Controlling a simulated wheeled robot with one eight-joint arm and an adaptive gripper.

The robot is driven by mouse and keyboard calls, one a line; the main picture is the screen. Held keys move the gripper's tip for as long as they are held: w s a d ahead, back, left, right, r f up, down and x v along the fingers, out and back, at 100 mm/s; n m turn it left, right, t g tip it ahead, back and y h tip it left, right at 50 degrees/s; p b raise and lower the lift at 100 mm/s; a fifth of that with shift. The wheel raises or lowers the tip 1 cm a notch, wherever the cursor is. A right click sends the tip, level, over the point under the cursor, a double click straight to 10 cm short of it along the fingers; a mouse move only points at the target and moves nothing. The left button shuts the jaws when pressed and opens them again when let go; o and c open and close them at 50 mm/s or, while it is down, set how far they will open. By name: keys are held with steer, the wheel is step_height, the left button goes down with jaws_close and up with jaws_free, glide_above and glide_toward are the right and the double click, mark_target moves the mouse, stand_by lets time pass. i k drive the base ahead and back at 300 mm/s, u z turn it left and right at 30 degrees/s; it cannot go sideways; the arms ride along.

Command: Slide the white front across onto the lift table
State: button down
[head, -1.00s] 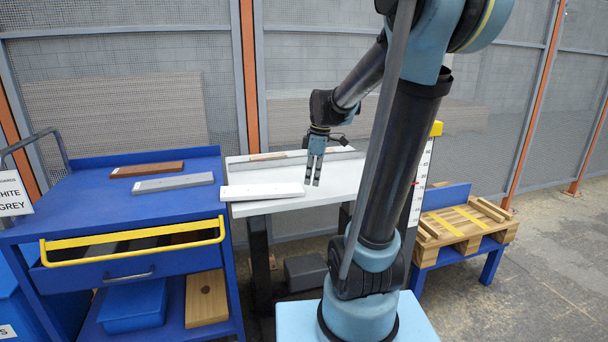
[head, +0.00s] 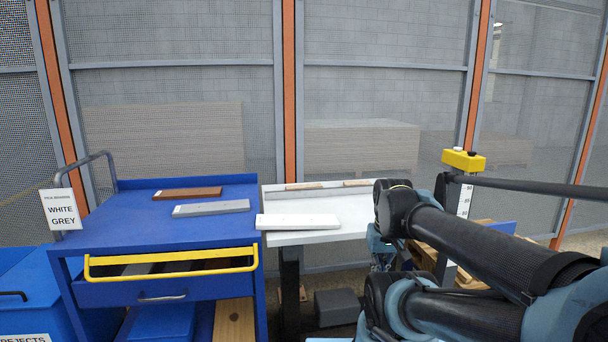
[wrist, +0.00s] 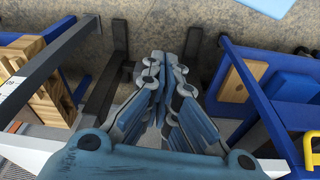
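The white front (head: 298,221) is a flat pale board lying on the near left part of the lift table (head: 350,212). Its left end reaches the right edge of the blue cart (head: 130,212), and most of it lies over the table.
A brown board (head: 187,194) and a grey board (head: 211,208) lie on the cart. A sign (head: 61,209) reads WHITE, GREY. The cart has a yellow drawer handle (head: 170,258). A yellow-topped post (head: 464,160) stands right of the table, with a wooden pallet (wrist: 40,85) beyond. Mesh fencing closes the back.

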mark_target(264, 222)
steer(key=u, duration=2.65)
steer(key=k, duration=0.4)
steer(key=z, duration=2.7)
